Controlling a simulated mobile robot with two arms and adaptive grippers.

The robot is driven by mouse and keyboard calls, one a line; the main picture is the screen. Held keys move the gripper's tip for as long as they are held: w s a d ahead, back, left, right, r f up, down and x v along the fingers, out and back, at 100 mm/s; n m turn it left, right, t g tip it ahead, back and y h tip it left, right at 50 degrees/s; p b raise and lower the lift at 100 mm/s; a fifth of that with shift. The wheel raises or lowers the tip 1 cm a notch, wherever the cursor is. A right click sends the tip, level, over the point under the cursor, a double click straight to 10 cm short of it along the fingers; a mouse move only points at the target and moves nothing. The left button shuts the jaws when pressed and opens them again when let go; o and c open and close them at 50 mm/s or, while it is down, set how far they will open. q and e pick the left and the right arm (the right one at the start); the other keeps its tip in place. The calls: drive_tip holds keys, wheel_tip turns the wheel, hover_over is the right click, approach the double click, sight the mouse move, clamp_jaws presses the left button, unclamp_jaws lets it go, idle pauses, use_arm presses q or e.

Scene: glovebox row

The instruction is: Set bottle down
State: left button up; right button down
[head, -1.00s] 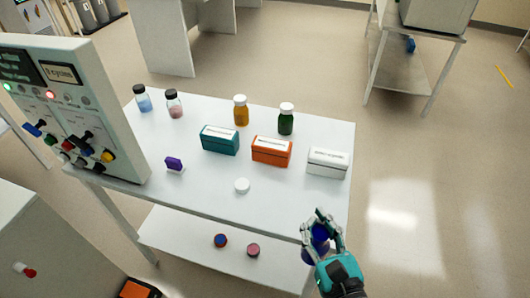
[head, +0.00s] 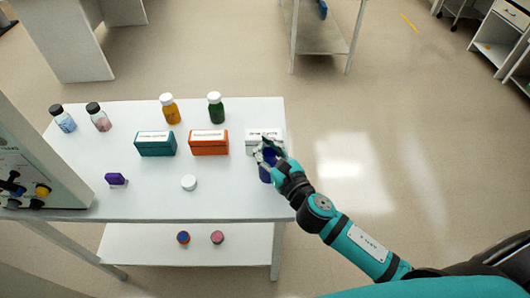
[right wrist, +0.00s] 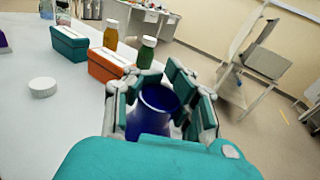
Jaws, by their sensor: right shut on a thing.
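My right gripper (head: 268,155) is shut on a dark blue bottle (head: 265,174) at the right edge of the white table (head: 232,195). In the right wrist view the blue bottle (right wrist: 152,112) stands upright between the fingers, its round mouth open and uncapped. A white cap (head: 188,183) lies on the table to the left of the bottle, and it also shows in the right wrist view (right wrist: 43,87). Whether the bottle's base touches the table is hidden. My left gripper is not in view.
A white box (head: 251,135) stands just behind the gripper, with orange (head: 209,147) and teal (head: 156,148) boxes to its left. Amber (head: 169,110) and green (head: 216,109) bottles stand behind. A purple item (head: 116,179) lies at left. The table's front middle is clear.

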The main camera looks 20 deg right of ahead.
sight(265, 154)
drive_tip(key=shift+f+b, duration=0.5)
drive_tip(key=shift+f, duration=1.25)
drive_tip(key=shift+f, duration=0.2)
drive_tip(key=c, duration=1.2)
unclamp_jaws()
drive_tip(key=shift+o, duration=0.2)
drive_tip(key=shift+r, duration=0.15)
